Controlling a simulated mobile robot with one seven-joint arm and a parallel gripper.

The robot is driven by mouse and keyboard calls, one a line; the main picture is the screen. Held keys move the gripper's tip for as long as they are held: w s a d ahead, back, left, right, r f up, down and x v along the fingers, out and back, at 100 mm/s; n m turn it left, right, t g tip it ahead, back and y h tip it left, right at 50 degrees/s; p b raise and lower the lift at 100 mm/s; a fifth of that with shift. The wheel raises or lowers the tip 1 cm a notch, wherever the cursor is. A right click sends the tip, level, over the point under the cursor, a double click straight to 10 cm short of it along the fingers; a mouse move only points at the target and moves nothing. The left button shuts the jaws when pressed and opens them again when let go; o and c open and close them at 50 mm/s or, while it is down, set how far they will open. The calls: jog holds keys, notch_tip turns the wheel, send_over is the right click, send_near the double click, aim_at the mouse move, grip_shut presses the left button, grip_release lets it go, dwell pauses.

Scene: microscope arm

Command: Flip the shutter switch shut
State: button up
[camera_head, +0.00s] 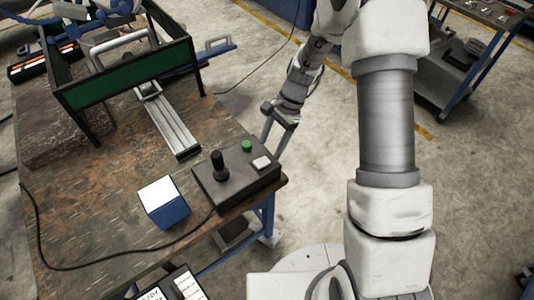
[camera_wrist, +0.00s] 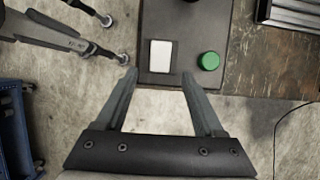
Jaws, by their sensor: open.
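A dark control box (camera_head: 222,198) sits at the table's near right corner. On it are a white rocker switch (camera_head: 262,163), a green button (camera_head: 247,146) and a black joystick (camera_head: 219,166). No label shows which one is the shutter switch. My gripper (camera_head: 273,143) is open and empty beside the box's right end. In the wrist view, my fingertips (camera_wrist: 159,77) are spread at the edge of the box. The white switch (camera_wrist: 160,55) lies just ahead of the gap, with the green button (camera_wrist: 209,61) to its right. The switch's tilt is too small to tell.
A blue box with a white top (camera_head: 164,202) stands left of the control box. A metal rail (camera_head: 172,125) and a green-panelled frame (camera_head: 130,80) lie farther back. A black cable (camera_head: 130,255) crosses the wooden table (camera_head: 100,210). Floor is open right of the table.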

aim_at(265, 161)
jog(key=shift+x, duration=2.25)
jog(key=shift+c, duration=0.2)
